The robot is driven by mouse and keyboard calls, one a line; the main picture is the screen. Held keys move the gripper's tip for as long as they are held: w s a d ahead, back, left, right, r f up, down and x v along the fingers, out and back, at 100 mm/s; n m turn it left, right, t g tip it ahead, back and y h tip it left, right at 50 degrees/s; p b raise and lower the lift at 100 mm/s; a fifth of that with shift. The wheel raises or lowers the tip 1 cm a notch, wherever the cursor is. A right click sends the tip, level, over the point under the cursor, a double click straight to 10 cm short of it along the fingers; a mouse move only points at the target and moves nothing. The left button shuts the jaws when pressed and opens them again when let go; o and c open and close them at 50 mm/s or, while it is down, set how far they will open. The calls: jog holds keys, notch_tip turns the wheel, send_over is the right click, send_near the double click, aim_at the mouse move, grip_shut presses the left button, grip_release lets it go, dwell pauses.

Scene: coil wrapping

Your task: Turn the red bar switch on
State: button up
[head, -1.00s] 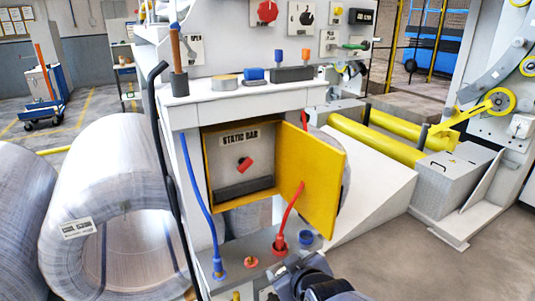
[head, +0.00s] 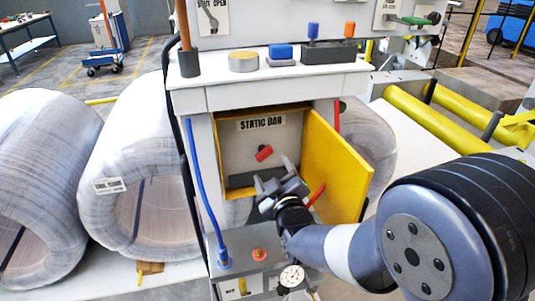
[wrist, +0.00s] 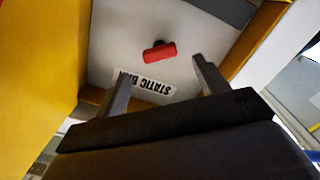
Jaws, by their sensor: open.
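The red bar switch (head: 264,153) sits on the light back panel inside an open yellow box, under a STATIC BAR label (head: 261,123). In the head view it is tilted, its right end higher. In the wrist view the red bar switch (wrist: 159,52) lies beyond my fingertips, between their lines, with the label (wrist: 146,86) upside down. My gripper (head: 283,172) is in front of the box opening, just below and right of the switch. In the wrist view my gripper (wrist: 158,80) is open and empty, its two fingers apart. No touch with the switch shows.
The yellow box door (head: 335,165) stands open on the right, close to my arm. A dark bar (head: 242,180) runs along the box bottom. A blue cable (head: 205,195) hangs at the left. Wrapped coils (head: 140,170) stand at the left. A shelf (head: 270,93) with small items is above.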

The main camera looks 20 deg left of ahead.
aim_at(265, 156)
jog(key=p+x, duration=0.1)
jog(key=x, duration=0.5)
jog(key=shift+w+p, duration=0.2)
jog(key=shift+p, duration=0.15)
jog(key=c, duration=1)
